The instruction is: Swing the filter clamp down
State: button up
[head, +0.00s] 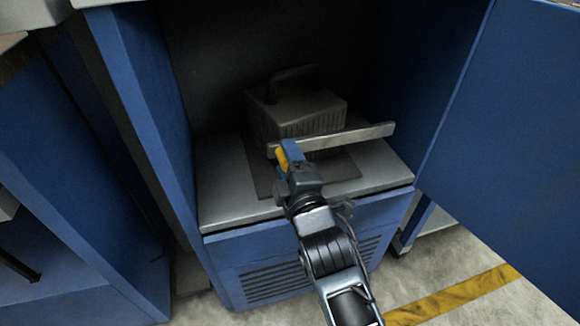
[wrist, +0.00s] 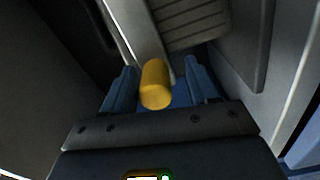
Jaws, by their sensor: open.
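The filter clamp (head: 350,137) is a grey metal bar lying across the front of a grey ribbed filter box (head: 300,115) inside a blue cabinet. In the head view it is nearly level, its right end slightly higher. A yellow grip (head: 291,152) is at its left end. My gripper (head: 287,158) is at that end. In the wrist view the yellow grip (wrist: 156,84) is between the two blue fingers of my gripper (wrist: 154,88), which are open, with a visible gap at the right finger. The bar (wrist: 146,35) runs upward behind the grip.
The filter box has a dark handle (head: 293,74) on top and stands on a grey shelf (head: 225,190). The blue left side wall (head: 150,100) and the open door (head: 510,130) at right flank the opening. A yellow floor stripe (head: 455,298) is at front right.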

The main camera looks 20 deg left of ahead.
jog(key=p+v, duration=0.1)
jog(key=v, duration=0.6)
jog(key=shift+s+d, duration=0.15)
jog(key=shift+s, duration=0.15)
jog(key=s+d+f+m+h, duration=0.2)
jog(key=s+d+m+h, duration=0.2)
jog(key=s+d+m, duration=0.6)
jog(key=s+d+f+m+h, duration=0.35)
jog(key=s+d+m, duration=0.35)
jog(key=s+d, duration=0.65)
jog(key=s+d+r+m+h, duration=0.1)
jog(key=s+d+r+m, duration=0.15)
jog(key=s, duration=0.25)
jog(key=s+d+r+m+h, duration=0.1)
jog(key=s+d+r+m, duration=0.15)
jog(key=s, duration=0.35)
jog(key=s+d+r+p, duration=0.1)
jog(key=r+p, duration=1.2)
jog(key=r, duration=0.1)
jog(key=s+d+r+p, duration=0.2)
jog(key=r+p, duration=1.1)
jog(key=r, duration=0.2)
jog(key=shift+s+m, duration=0.2)
jog(key=shift+m, duration=0.2)
jog(key=shift+d+h, duration=0.1)
jog(key=shift+h, duration=0.15)
